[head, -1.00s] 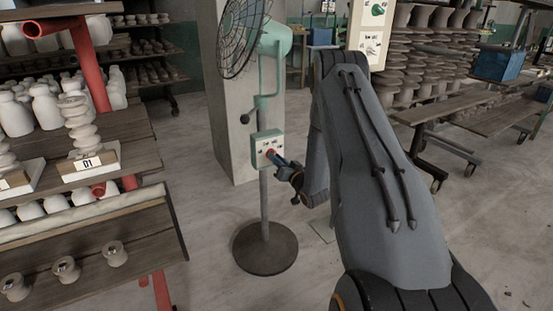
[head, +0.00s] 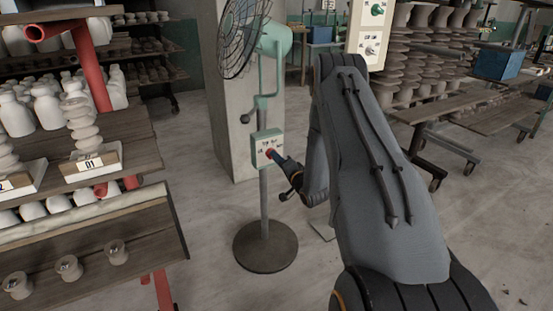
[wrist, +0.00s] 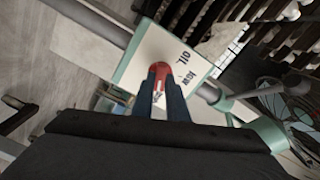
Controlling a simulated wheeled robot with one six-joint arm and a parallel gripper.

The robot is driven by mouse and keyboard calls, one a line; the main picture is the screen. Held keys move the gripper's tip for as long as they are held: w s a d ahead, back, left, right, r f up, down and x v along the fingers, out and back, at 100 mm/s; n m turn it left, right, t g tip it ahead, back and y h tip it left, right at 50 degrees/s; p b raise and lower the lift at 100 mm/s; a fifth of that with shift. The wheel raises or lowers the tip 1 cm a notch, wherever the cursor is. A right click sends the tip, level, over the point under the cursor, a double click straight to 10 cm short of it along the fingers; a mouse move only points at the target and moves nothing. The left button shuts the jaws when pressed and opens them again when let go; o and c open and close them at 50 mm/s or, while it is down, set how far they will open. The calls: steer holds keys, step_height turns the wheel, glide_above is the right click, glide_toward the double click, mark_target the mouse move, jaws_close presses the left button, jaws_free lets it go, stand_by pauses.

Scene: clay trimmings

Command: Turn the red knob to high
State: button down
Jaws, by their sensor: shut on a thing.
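The red knob (wrist: 158,74) sits on the pale control panel (wrist: 170,48) of a standing fan. In the head view the green-edged control box (head: 263,142) is fixed to the fan's pole, below the fan head (head: 274,39). My gripper (head: 274,155) reaches the box from the right. In the wrist view my gripper (wrist: 159,80) is shut on the red knob, one dark finger on each side. Dark printed labels show on the panel around the knob; I cannot read them all clearly. The fingers hide part of the knob and panel.
The fan stands on a round dark base (head: 265,246) in front of a concrete pillar (head: 222,105). Shelves with white bottles (head: 45,107) stand at the left. A panel with a green knob (head: 377,10) is behind my arm. Bare floor lies around the base.

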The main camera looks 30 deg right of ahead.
stand_by(0.4)
steer(key=c, duration=1.7)
jaws_free()
steer(key=shift+m, duration=0.3)
steer(key=shift+c, duration=0.2)
steer(key=s, duration=0.7)
steer(key=shift+s+d, duration=0.2)
steer(key=shift+s, duration=0.2)
